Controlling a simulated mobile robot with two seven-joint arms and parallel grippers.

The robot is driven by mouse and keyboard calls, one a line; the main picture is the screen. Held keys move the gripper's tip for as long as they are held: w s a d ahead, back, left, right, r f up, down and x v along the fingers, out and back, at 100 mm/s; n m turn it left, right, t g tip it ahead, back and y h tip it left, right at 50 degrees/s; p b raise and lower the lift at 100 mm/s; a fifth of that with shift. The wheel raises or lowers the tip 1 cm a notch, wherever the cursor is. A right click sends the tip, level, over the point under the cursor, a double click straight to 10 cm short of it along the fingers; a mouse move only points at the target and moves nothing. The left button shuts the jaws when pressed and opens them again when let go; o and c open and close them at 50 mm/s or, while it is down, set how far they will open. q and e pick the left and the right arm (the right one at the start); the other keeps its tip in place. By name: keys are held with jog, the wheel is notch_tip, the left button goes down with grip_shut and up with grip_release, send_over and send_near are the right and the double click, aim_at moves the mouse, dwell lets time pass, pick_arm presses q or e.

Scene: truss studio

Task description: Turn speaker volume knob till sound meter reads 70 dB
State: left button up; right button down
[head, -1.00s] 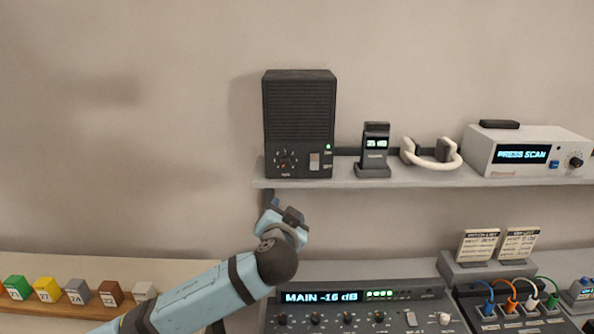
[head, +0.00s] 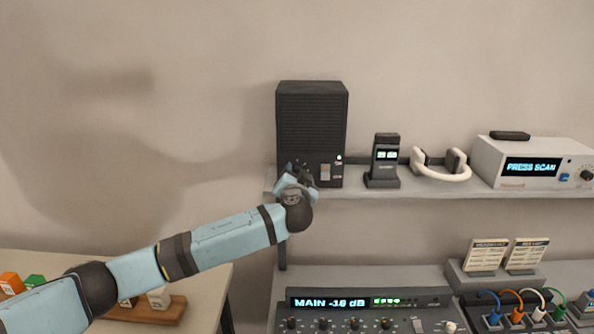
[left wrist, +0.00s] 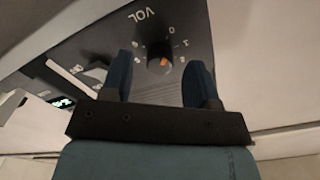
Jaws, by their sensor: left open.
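The black speaker (head: 312,125) stands upright on the left end of the grey wall shelf, with a green light on its lower right front. Its volume knob (left wrist: 158,58), dark with an orange mark, shows in the left wrist view under "VOL" in a ring of numbers. My left gripper (head: 298,175) is in front of the speaker's lower left front and hides the knob in the head view. In the left wrist view the two blue fingers (left wrist: 160,80) are open on either side of the knob, apart from it. The sound meter (head: 385,160) stands right of the speaker; its digits are too small to read surely.
White headphones (head: 441,170) and a white box (head: 525,165) reading "PRESS SCAN" share the shelf (head: 350,190). Below is a mixer (head: 370,310) reading "MAIN -16 dB". Two cards (head: 486,256) stand at lower right. Numbered blocks (head: 36,281) are at lower left.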

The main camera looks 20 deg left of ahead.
pick_arm(q)
jog(key=shift+w+a, duration=0.15)
jog(key=shift+w, duration=0.5)
